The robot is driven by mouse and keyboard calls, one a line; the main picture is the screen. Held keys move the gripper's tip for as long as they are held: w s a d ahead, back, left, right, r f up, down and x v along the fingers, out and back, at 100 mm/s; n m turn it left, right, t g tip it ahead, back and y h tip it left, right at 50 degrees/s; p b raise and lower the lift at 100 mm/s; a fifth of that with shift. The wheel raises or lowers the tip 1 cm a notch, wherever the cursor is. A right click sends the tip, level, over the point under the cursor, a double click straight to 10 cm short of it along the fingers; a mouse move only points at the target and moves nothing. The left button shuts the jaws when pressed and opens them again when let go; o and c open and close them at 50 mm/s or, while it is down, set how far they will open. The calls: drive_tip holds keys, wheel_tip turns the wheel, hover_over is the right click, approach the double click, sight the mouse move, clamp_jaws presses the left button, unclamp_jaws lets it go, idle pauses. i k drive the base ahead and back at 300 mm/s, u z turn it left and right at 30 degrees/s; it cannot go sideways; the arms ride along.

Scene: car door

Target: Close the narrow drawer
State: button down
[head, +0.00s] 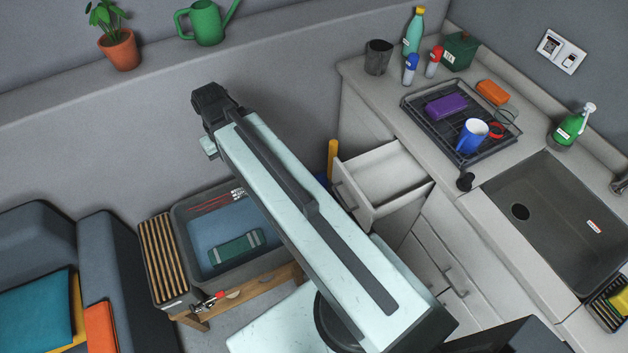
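The narrow drawer (384,170) is a pale grey drawer at the left end of the counter, pulled out from the cabinet. Its inside shows from above and looks empty.
The counter holds a dish rack (462,150) with a blue-white mug (471,136), and a dark sink (560,222). Closed cabinet fronts (432,262) lie below. A grey bin (180,225) with blue inside stands left under my arm. A dark sofa (105,250) is at far left.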

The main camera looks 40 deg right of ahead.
sight(378, 183)
drive_tip(key=u, duration=0.05)
drive_tip(key=k, duration=1.05)
drive_tip(key=u, duration=0.65)
drive_tip(key=i, duration=1.05)
drive_tip(key=u, duration=0.1)
